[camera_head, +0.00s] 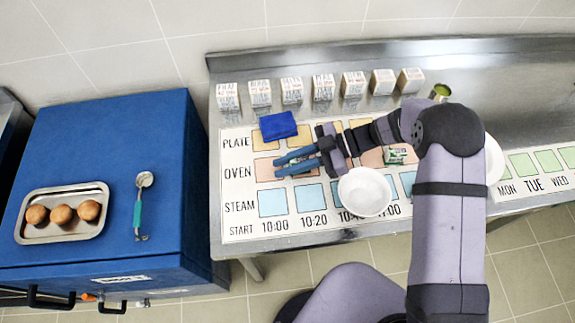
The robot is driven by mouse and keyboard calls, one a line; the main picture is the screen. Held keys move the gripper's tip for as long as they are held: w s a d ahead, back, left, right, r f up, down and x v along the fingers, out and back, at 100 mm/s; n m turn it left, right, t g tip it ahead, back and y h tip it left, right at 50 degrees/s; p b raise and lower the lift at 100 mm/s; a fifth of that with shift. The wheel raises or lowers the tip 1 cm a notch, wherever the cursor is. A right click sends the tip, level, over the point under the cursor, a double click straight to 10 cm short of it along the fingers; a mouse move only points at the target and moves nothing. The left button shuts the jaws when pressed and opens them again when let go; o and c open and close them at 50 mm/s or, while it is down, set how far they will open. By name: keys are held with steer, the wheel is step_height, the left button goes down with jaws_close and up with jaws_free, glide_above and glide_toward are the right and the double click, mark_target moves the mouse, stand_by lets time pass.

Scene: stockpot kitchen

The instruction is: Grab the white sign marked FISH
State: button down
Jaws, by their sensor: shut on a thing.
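My gripper (277,165) reaches left from the arm, low over the orange squares of the printed mat. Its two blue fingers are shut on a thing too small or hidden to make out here. Several white blocks with printed faces (292,92) stand in a row at the back of the steel counter. Their lettering is too small to read, so I cannot tell which, if any, is the white sign marked FISH.
A white bowl (364,193) stands right of my gripper, and a blue block (278,126) lies just behind it. A green-and-white packet (394,155) lies farther right. A blue cabinet (120,115) at left bears a tray (32,234) of buns and a utensil (138,205).

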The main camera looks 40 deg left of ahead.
step_height(320, 180, up, 9)
steer(key=b, duration=0.1)
steer(key=shift+b, duration=0.4)
